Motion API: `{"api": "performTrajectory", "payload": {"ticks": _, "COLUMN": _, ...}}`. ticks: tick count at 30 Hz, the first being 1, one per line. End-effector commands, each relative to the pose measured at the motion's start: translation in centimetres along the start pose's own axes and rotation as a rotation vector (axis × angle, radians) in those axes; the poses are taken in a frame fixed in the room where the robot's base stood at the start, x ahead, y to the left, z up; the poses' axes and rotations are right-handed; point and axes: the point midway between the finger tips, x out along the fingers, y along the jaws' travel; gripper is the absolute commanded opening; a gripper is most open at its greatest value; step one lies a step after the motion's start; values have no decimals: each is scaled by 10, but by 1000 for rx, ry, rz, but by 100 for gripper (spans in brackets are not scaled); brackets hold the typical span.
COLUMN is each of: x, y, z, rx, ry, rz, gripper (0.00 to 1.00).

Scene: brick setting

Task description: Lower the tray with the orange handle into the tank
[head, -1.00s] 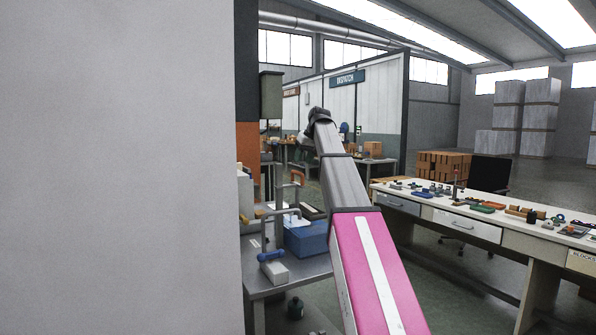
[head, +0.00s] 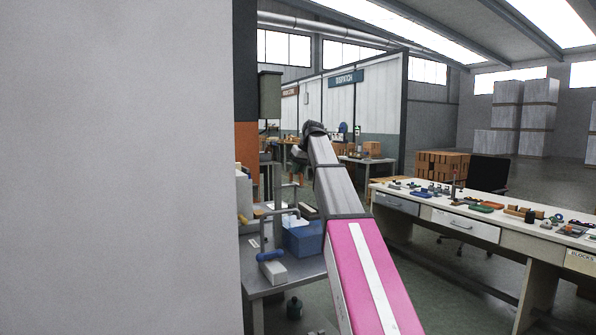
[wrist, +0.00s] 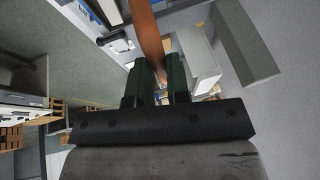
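In the wrist view an orange-brown bar (wrist: 148,32), probably the handle, runs from the top edge down to the two dark green fingers of my gripper (wrist: 158,82). The fingers stand a small gap apart with the bar's lower end at or between them. I cannot tell whether they press on it. In the head view my gripper (head: 300,154) is small and far off, at the end of my arm above the left bench. A little orange shows just below it. The tray's body cannot be made out. A blue box (head: 306,238) on the bench may be the tank.
A grey wall (head: 115,170) fills the left of the head view and hides part of the grey bench (head: 285,284). A blue-handled clamp (head: 271,256) stands at its front. A long table (head: 450,209) with small parts is at right, with open floor between.

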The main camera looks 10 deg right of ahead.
Motion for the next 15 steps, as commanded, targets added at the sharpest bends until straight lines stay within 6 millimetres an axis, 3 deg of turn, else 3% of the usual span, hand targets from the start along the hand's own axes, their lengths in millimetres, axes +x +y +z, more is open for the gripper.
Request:
{"api": "performTrajectory", "payload": {"ticks": 5, "x": 12, "y": 2, "z": 6, "rx": 0, "ry": -1, "rz": 0, "gripper": 0}}
{"api": "performTrajectory", "payload": {"ticks": 15, "x": 79, "y": 17, "z": 34, "rx": 1, "ry": -2, "rz": 0, "gripper": 0}}
